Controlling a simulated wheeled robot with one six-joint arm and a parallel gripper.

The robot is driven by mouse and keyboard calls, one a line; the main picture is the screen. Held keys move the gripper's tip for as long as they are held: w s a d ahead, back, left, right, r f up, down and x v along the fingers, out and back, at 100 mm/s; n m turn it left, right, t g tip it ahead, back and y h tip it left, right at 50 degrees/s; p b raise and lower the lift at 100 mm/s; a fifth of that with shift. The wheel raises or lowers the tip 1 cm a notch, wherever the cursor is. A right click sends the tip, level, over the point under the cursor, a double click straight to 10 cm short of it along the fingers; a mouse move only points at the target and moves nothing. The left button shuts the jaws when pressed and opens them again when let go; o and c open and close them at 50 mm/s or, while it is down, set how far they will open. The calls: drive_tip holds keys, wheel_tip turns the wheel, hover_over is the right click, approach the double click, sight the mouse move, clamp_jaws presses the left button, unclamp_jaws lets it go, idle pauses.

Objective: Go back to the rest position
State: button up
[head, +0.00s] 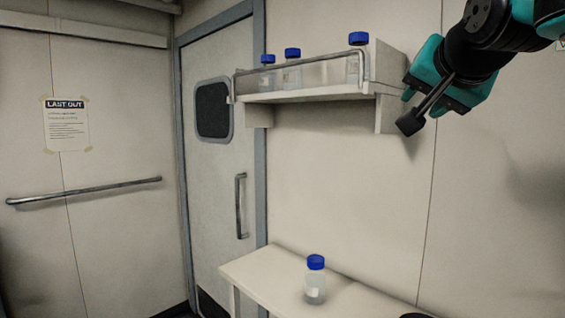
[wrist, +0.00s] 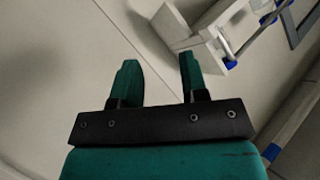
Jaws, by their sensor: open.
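My gripper (head: 423,100) is at the upper right of the head view, just right of the wall shelf's end and raised well above the lower bench. In the wrist view my gripper (wrist: 158,80) shows two teal fingers spread apart with nothing between them. Beyond the fingers is the bare pale wall, with the shelf off to the right. No rest position is marked in either view.
A wall shelf (head: 310,95) with a rail holds blue-capped bottles (head: 292,70), close to my gripper. Another blue-capped bottle (head: 315,282) stands on the lower bench (head: 262,268). A grey-framed door (head: 215,170) is left of the shelf. The wall right of the shelf is bare.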

drive_tip(key=s+a+f+n+g+y+b, duration=0.1)
drive_tip(key=a+f+n+g+y, duration=0.15)
drive_tip(key=f, duration=0.45)
drive_tip(key=s+a+f+n+g+y, duration=0.1)
drive_tip(key=s+a+f+n, duration=0.15)
drive_tip(key=f, duration=0.45)
drive_tip(key=s+a+f+n+g+y+b, duration=0.1)
drive_tip(key=s+a+f+n+g, duration=0.2)
drive_tip(key=s+f, duration=0.6)
drive_tip(key=s+a+f+n+g+y+b, duration=0.1)
drive_tip(key=s+a+f+n+g, duration=0.2)
drive_tip(key=s+f+n+g, duration=0.4)
wheel_tip(320, 180, down, 3)
drive_tip(key=shift+s+f+y, duration=0.2)
drive_tip(key=shift+s+y, duration=0.15)
drive_tip(key=shift+s, duration=0.65)
drive_tip(key=shift+a, duration=0.1)
